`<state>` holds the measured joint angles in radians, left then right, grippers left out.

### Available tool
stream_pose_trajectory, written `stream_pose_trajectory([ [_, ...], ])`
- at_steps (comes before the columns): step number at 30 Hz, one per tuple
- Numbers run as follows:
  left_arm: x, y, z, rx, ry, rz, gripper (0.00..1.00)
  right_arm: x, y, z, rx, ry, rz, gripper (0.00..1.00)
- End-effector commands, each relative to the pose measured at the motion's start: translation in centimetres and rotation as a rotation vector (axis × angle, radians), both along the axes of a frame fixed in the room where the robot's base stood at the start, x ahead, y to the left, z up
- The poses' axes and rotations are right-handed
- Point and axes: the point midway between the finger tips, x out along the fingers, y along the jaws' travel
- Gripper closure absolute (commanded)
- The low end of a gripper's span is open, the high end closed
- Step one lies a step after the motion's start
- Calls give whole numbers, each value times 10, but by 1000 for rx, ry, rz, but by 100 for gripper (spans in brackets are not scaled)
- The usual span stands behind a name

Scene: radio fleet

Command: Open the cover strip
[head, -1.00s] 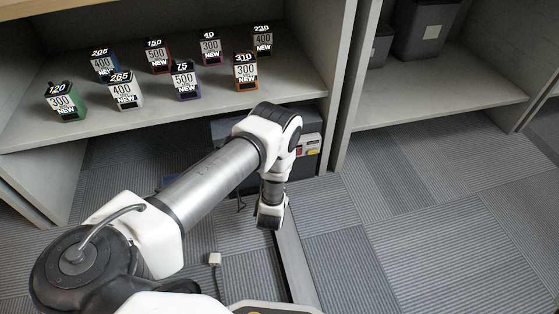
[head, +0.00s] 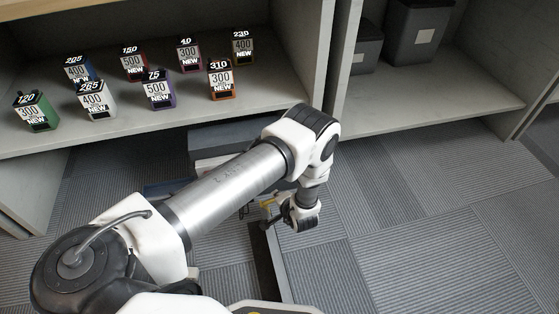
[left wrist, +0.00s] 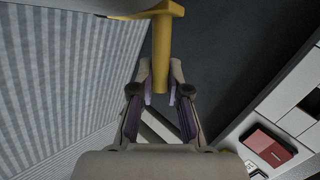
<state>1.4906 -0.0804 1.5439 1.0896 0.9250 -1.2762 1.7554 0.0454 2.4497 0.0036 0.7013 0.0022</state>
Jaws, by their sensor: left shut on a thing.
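The cover strip (head: 265,262) is a long narrow piece at floor level, running from beside my left gripper toward the bottom of the head view. A dark face and a thin pale edge show along it. A yellow handle (head: 268,204) shows at its far end. In the left wrist view the yellow handle (left wrist: 160,50) has a crossbar and a round stem. My left gripper (left wrist: 160,90) is shut on the yellow handle's stem. My right gripper is not in view.
Several numbered boxes stand on the shelf (head: 190,118) at upper left. Grey bins (head: 415,35) stand on the right shelf. A grey case (head: 225,140) sits under the left shelf, partly behind my arm. The carpet (head: 410,240) at right is clear.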

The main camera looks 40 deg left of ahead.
Motion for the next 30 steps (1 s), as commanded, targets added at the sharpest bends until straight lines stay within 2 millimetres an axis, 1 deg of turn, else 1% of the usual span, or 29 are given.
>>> stream_pose_trajectory([
  [14,0,0,-1,9,11,-2,100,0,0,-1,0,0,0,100],
  [15,0,0,-1,9,11,-2,71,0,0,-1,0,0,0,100],
  [16,0,0,-1,9,11,-2,60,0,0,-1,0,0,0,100],
  [17,0,0,-1,9,11,-2,59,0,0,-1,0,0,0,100],
  [26,-1,-1,0,9,10,-2,59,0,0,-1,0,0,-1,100],
  [29,-4,-7,6,8,11,-2,59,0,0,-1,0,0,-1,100],
  [30,-5,-12,10,8,10,-3,59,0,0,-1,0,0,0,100],
])
